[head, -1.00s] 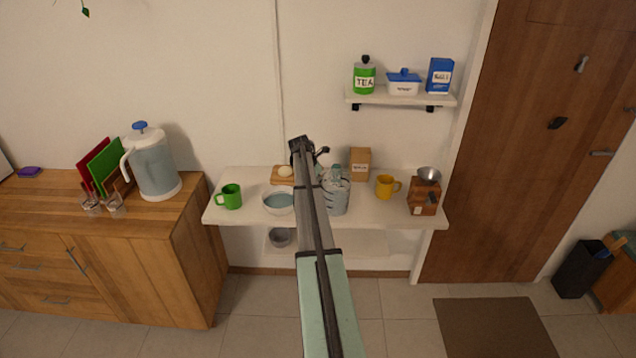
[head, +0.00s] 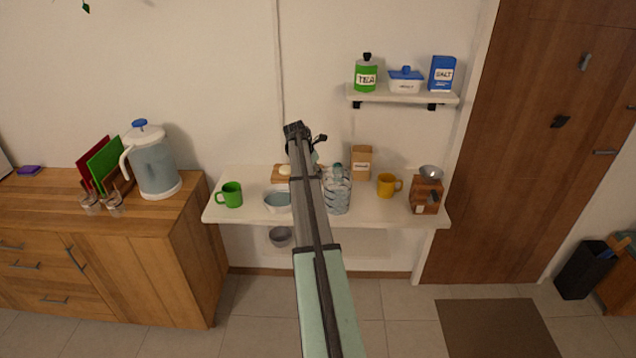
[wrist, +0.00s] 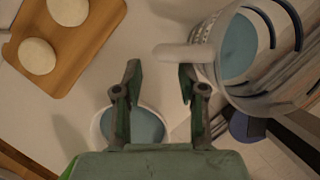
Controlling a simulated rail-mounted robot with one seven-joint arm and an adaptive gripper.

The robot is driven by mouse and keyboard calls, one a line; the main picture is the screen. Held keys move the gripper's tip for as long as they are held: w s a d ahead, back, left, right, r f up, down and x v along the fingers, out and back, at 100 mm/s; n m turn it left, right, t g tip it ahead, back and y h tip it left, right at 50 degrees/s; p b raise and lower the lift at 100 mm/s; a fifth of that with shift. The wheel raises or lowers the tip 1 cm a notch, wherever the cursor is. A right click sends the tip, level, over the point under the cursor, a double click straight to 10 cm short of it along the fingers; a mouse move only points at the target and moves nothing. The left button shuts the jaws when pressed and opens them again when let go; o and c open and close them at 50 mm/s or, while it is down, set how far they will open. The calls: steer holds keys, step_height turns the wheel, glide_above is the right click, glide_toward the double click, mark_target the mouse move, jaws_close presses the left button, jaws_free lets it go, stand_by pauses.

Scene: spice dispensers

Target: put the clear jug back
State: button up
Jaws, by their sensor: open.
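A clear jug (head: 337,190) with dark wavy stripes stands on the white table. In the wrist view, the jug (wrist: 238,52) is at upper right, seen from above, with bluish contents and a pale handle pointing left. My gripper (head: 297,128) is raised over the table's back part in the head view. In the wrist view, my gripper (wrist: 160,70) is open and empty. The handle's end appears just beyond the gap between the fingertips; I cannot tell how far below. Another translucent jug with a blue lid (head: 153,165) stands on the wooden cabinet.
A bowl of bluish liquid (head: 277,203), a green mug (head: 230,195), a board with pale round items (wrist: 45,62), a carton (head: 361,162), a yellow mug (head: 387,186) and a grinder (head: 426,193) crowd the table. A small wall shelf (head: 400,97) holds containers.

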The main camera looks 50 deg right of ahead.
steer(key=b+v, duration=0.1)
steer(key=v, duration=0.5)
steer(key=shift+r+b, duration=0.3)
steer(key=shift+a, duration=0.1)
steer(key=a+f+m+y, duration=0.1)
steer(key=a+f+m, duration=0.1)
steer(key=a+f, duration=0.65)
steer(key=a+f+m+t, duration=0.1)
steer(key=a+f+m, duration=0.2)
steer(key=a, duration=1.1)
steer(key=a+f+m+y, duration=0.15)
steer(key=a+f, duration=0.45)
steer(key=a, duration=0.6)
steer(key=s+a+f+m+y, duration=0.1)
steer(key=s+a+f+m, duration=0.2)
steer(key=s+a, duration=0.5)
steer(key=s+a+f+m, duration=0.3)
steer(key=s+a+m, duration=0.1)
steer(key=a, duration=0.7)
steer(key=s+a+f+m+y, duration=0.1)
steer(key=s+a+f+m, duration=0.25)
steer(key=s+a, duration=0.45)
steer(key=s+a+f+g+b, duration=0.1)
steer(key=s+f+g+b, duration=0.4)
steer(key=s+f, duration=1.8)
steer(key=s+g, duration=0.2)
steer(key=shift+s, duration=0.3)
steer(key=shift+a, duration=0.15)
